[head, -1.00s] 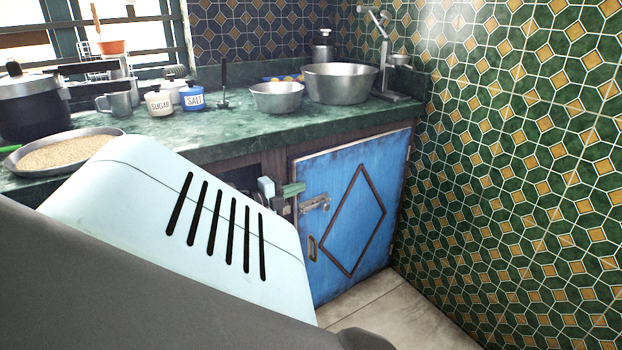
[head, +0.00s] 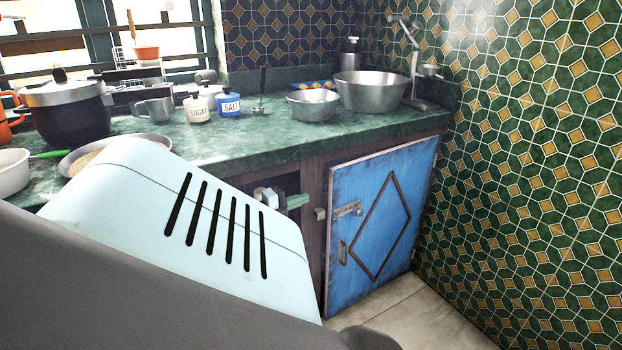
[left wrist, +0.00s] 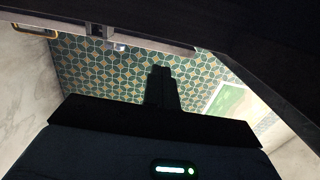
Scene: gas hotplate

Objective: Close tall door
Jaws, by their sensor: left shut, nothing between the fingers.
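The blue tall door (head: 372,262) with a diamond moulding is under the counter at the right in the head view. It stands almost flush with the cabinet front; I cannot tell whether a small gap is left. Its metal latch (head: 348,210) and recessed handle (head: 342,252) are near its left edge. My right gripper is out of view.
The green counter (head: 250,145) above holds metal bowls (head: 313,105), a salt jar (head: 229,105), a sugar jar (head: 197,109) and a dark pot (head: 70,108). A tiled wall (head: 530,190) bounds the right side. Pale floor (head: 425,312) shows before the door.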

